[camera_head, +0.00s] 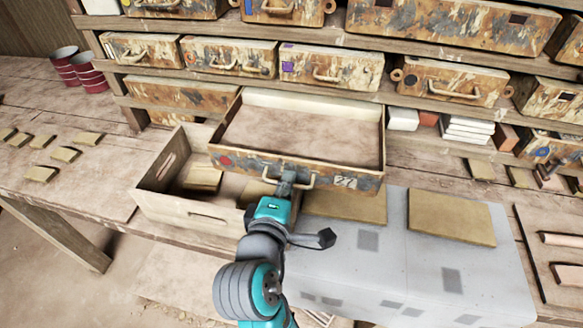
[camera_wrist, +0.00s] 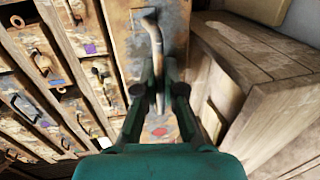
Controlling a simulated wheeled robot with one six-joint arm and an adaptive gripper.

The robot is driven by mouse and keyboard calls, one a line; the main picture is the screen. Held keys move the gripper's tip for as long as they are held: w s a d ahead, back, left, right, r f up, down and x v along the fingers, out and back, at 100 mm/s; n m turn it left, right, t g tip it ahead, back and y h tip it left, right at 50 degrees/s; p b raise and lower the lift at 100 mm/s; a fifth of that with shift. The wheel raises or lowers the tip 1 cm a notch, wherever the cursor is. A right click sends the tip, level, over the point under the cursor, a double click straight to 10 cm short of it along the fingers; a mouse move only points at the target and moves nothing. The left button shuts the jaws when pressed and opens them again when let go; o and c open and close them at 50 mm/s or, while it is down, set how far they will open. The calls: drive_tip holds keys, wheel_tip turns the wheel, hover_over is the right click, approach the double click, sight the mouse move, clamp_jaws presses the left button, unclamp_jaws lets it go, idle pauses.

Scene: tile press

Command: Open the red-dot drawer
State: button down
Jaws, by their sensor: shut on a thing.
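The red-dot drawer (camera_head: 340,170) is a worn, rust-stained drawer with a red dot at the left of its front and the mark "27" at the right. It is pulled well out of the shelf, and its brown inside shows no separate objects. My gripper (camera_head: 290,182) is at its front, shut on the drawer's handle (camera_head: 309,181). In the wrist view the pale handle (camera_wrist: 152,28) runs up between my gripper's fingers (camera_wrist: 160,85), and the red dot shows below on the drawer front (camera_wrist: 158,131). The fingers hide part of the handle.
A wooden crate (camera_head: 165,207) with tan tiles inside stands below the drawer's left side. A grey slab (camera_head: 385,265) with tan tiles lies to the right. Other drawers (camera_head: 335,68) fill the shelves behind. Red cans (camera_head: 88,72) stand at the far left.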

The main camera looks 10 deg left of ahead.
drive_tip(key=shift+s+f, duration=0.1)
drive_tip(key=shift+s, duration=0.15)
drive_tip(key=c, duration=1.6)
unclamp_jaws()
drive_tip(key=shift+o, duration=0.2)
drive_tip(key=s+r, duration=0.2)
drive_tip(key=s, duration=0.9)
drive_tip(key=shift+s+a+r, duration=0.25)
drive_tip(key=shift+s, duration=0.15)
